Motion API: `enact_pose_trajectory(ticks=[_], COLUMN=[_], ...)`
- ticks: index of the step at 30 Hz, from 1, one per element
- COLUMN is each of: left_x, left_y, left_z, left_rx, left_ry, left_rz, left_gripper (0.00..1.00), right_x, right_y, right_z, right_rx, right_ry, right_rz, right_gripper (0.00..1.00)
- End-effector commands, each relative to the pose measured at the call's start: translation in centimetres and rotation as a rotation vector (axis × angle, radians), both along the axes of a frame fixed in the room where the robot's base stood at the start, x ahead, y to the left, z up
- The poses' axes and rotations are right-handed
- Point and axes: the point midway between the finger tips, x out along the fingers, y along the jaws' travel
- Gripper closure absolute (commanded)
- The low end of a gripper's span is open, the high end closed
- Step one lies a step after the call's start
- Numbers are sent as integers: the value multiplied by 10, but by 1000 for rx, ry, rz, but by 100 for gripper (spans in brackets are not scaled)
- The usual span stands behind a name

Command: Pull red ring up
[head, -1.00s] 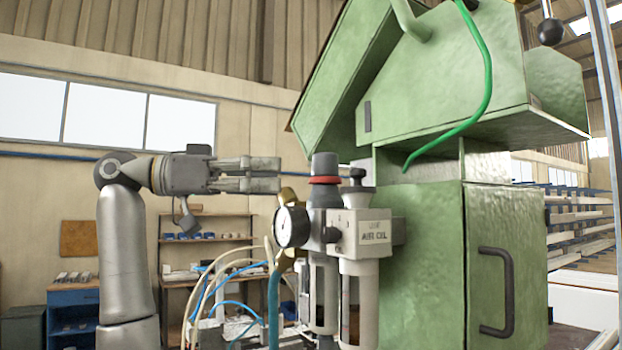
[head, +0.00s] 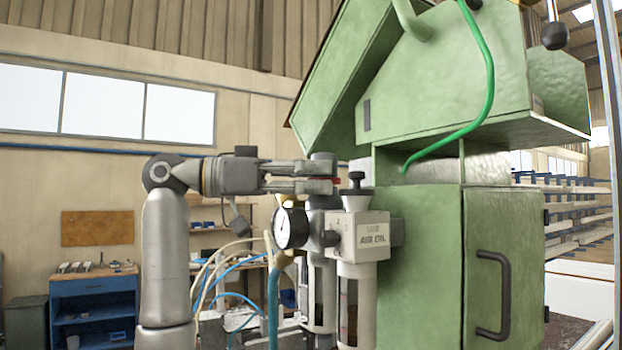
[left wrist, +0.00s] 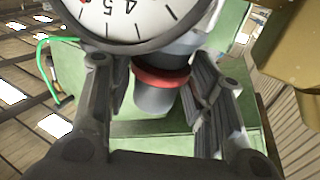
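The red ring (head: 336,181) sits around the grey knob (head: 322,156) on top of the air unit (head: 372,236). In the head view my left gripper (head: 334,177) is level with the ring, and its fingers hide most of it. In the left wrist view the ring (left wrist: 160,78) shows around the base of the grey knob cap (left wrist: 154,101). My left gripper (left wrist: 160,85) is open there, with one finger on each side of the knob. A gap shows on the left side; the right finger is close, and contact cannot be told. My right gripper is not in view.
A round pressure gauge (head: 291,228) sits just below the gripper. A black-topped knob (head: 357,180) stands right of the ring. The green machine housing (head: 420,240) is close behind and to the right. Hoses (head: 273,295) hang below left.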

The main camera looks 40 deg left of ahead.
Motion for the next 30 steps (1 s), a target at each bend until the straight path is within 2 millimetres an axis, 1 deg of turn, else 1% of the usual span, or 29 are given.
enact_pose_trajectory(ticks=[1,6,9,15,22,23,27,30], left_x=[0,0,0,0,0,0,0,0], left_y=[0,0,1,1,1,1,1,1], left_z=[0,0,0,10,10,10,10,9], left_rx=[0,0,0,0,-4,-4,-3,-2], left_ry=[0,0,0,0,-4,-4,-3,-2], left_rz=[1,2,2,3,3,3,3,2], left_gripper=[63,85,95,95,95,51,33,32], right_x=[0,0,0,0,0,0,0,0], right_y=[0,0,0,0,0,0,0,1], right_z=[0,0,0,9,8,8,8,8], right_rx=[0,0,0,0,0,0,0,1], right_ry=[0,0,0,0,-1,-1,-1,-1], right_rz=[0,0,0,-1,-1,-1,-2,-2], right_gripper=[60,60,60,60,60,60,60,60])
